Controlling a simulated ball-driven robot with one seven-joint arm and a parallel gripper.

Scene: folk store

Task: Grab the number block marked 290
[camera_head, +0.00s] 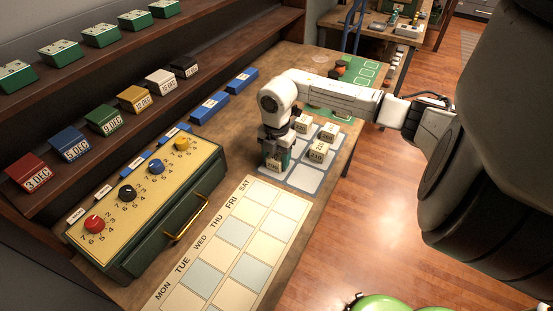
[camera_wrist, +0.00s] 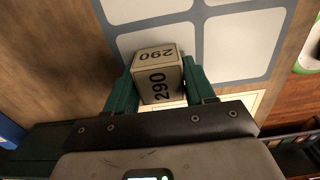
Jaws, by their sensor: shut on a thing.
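The number block marked 290 (camera_wrist: 158,80) is a beige cube with dark digits on two visible faces in the wrist view. My gripper (camera_wrist: 160,92) has a green finger on each side of the block and is shut on it. In the head view my gripper (camera_head: 276,160) points down at the near left part of the grid mat (camera_head: 305,178). The held block is mostly hidden there by the fingers. I cannot tell whether the block touches the mat.
Several other number blocks (camera_head: 317,156) stand on the mat to the right of my gripper. A green box with coloured dials (camera_head: 140,200) and a weekday calendar (camera_head: 235,240) lie to the left and front. Shelves with coloured date blocks (camera_head: 103,121) run along the left.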

